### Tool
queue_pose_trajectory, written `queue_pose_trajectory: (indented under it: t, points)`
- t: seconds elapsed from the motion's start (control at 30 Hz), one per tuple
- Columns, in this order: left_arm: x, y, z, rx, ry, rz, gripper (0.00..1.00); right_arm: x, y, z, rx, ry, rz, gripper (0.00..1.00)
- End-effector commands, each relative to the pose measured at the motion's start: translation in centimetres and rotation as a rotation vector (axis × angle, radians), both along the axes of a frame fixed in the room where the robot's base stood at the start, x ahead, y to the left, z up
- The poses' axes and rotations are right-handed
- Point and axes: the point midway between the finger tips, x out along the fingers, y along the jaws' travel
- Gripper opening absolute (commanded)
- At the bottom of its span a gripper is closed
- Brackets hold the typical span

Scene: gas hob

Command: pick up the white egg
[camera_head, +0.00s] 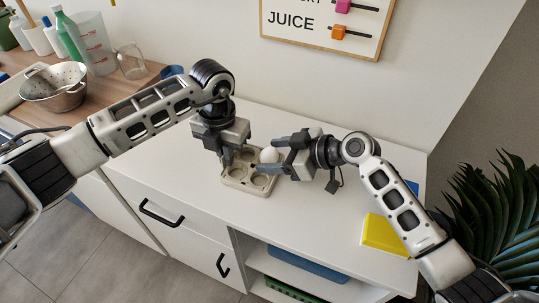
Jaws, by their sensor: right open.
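The white egg (269,155) sits at the back right of a beige egg tray (236,183) on the white counter. The tray has several round hollows, and the ones in front look empty. My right gripper (264,156) comes in from the right with its fingers open, one on the far side of the egg and one on the near side. I cannot tell whether either finger touches the egg. My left gripper (231,159) points down over the left part of the tray. Its fingertips are partly hidden, and I see nothing clearly held in it.
A yellow block (382,234) lies on the counter at right. A metal colander (56,86), bottles and a clear jug (93,42) stand on the wooden top at left. A JUICE board (325,22) hangs behind. The counter's front left is clear.

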Motion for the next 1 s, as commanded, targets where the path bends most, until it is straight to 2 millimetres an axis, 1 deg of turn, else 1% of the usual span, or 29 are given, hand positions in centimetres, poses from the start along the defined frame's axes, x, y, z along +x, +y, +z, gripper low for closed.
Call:
queue_pose_trajectory:
  t: [0.1,0.13,0.17,0.2,0.23,0.27,0.57,0.67,0.77,1.0]
  points:
    - [0.0,0.0,0.0,0.000,-0.001,0.000,0.00,0.0,0.0,0.0,0.000,0.000,0.000,0.63]
    - [0.0,0.0,0.0,0.000,-0.001,0.000,0.00,0.0,0.0,0.0,0.000,0.000,0.000,0.60]
    - [0.0,0.0,0.0,0.000,-0.001,0.000,0.00,0.0,0.0,0.0,0.000,0.000,0.000,0.52]
    - [0.0,0.0,0.0,0.000,-0.001,0.000,0.00,0.0,0.0,0.0,0.000,0.000,0.000,0.40]
    - [0.0,0.0,0.0,-0.001,-0.001,0.000,0.00,0.0,0.0,0.0,0.000,0.000,0.000,0.32]
    - [0.0,0.0,0.0,-0.001,-0.001,0.000,0.00,0.0,0.0,0.0,0.000,0.000,0.000,0.26]
    - [0.0,0.0,0.0,0.000,-0.001,0.000,0.00,0.0,-0.1,0.1,0.001,-0.001,-0.001,0.26]
    - [0.0,0.0,0.0,0.000,-0.001,0.000,0.00,0.0,0.0,0.7,0.001,-0.003,0.000,0.26]
    - [0.0,0.0,0.0,0.000,-0.001,0.000,0.00,0.1,-0.1,2.2,0.001,-0.006,0.001,0.26]
    - [0.0,0.0,0.0,0.000,-0.001,0.000,0.00,0.1,-0.1,7.1,0.000,-0.007,0.001,0.26]
